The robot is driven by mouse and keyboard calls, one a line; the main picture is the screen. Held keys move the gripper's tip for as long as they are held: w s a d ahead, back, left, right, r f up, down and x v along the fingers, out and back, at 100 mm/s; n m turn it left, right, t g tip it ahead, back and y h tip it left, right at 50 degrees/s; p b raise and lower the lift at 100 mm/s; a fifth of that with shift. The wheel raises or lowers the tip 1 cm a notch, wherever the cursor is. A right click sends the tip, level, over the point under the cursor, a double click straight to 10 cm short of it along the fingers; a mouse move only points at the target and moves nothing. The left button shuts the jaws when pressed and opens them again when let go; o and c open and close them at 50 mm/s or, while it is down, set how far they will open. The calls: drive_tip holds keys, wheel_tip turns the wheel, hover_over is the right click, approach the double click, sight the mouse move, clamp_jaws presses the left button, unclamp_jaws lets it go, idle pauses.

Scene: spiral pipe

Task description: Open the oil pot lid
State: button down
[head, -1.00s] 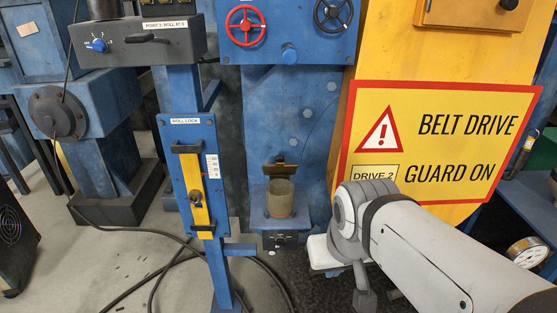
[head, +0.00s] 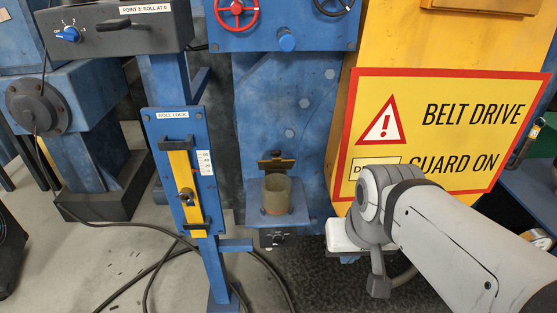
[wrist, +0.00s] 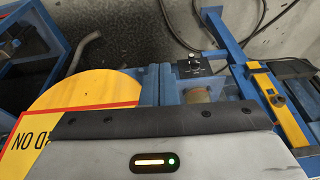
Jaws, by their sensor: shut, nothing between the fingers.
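The oil pot (head: 277,195) is a small olive-brown cylinder on a blue shelf in the middle of the head view. A flat brass-brown plate (head: 276,162) with a dark top piece stands upright just behind its rim; I cannot tell whether this is the lid. The wrist view shows the pot (wrist: 197,95) partly, beyond my gripper's edge. My gripper (wrist: 155,122) is shut and empty; its grey body and dark front edge fill the lower wrist view. In the head view my arm hides most of it, to the right of the pot and apart from it.
A blue roll-lock post (head: 186,185) with a yellow slider stands left of the pot. A yellow belt-drive guard (head: 345,120) stands to the right, close to my arm. Red (head: 236,10) and black handwheels are above. Black cables (head: 160,240) lie on the floor.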

drive_tip(key=w+a+f+m+g+y+b, duration=0.5)
drive_tip(key=a+f+m+y+b, duration=0.7)
drive_tip(key=m, duration=0.3)
drive_tip(key=m+t+y+b, duration=0.65)
drive_tip(key=m+t, duration=0.95)
drive_tip(key=m, duration=0.6)
approach(272, 164)
drive_tip(key=a, duration=0.4)
drive_tip(key=w+r, duration=0.1)
drive_tip(key=w+p, duration=0.1)
drive_tip(key=shift+w+r, duration=0.3)
drive_tip(key=shift+r, duration=0.05)
drive_tip(key=shift+w+a+r, duration=0.1)
drive_tip(key=shift+w+r, duration=0.25)
drive_tip(key=shift+w, duration=0.05)
drive_tip(key=shift+r+p, duration=0.1)
drive_tip(key=shift+p, duration=0.2)
